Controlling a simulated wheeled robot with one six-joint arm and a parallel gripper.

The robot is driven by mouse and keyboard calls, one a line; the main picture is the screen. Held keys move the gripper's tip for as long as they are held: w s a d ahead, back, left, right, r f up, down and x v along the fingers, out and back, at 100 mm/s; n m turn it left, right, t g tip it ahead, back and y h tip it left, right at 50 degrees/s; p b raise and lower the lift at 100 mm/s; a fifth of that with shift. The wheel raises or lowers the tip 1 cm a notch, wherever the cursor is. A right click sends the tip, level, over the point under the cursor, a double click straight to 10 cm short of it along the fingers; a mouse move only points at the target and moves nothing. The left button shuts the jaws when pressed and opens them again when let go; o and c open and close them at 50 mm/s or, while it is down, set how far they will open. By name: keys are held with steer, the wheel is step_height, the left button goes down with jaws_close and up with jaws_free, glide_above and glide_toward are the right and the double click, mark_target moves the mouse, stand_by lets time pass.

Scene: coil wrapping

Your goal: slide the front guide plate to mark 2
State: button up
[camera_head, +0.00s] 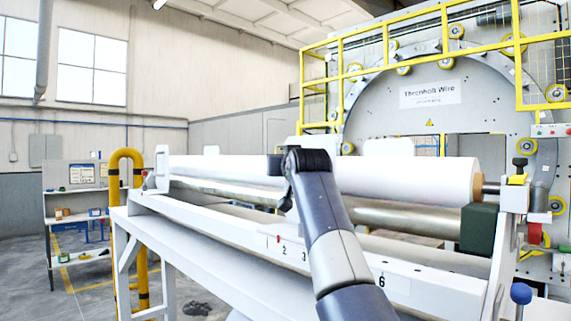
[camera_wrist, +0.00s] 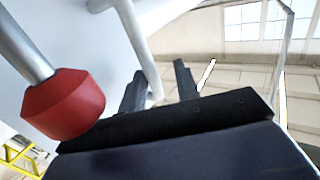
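The numbered scale (camera_head: 330,265) runs along the white front rail in the camera_head view. A small red marker (camera_head: 278,239) sits between 1 and 2, close to 2. I cannot clearly pick out the front guide plate; my arm covers the middle of the rail. In the camera_wrist view my gripper (camera_wrist: 160,85) is open, its two black fingers apart. A pale bent bar (camera_wrist: 143,50) reaches down between or just behind them; I cannot tell whether they touch.
A red knob (camera_wrist: 65,103) on a metal rod is close beside my gripper. A long white roll (camera_head: 405,178) lies above steel rollers behind the rail. A dark green block (camera_head: 478,228) stands at the right end. Yellow railings (camera_head: 420,57) surround the large ring machine behind.

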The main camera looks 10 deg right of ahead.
steer(key=shift+w+d, duration=0.1)
jaws_close()
stand_by(0.3)
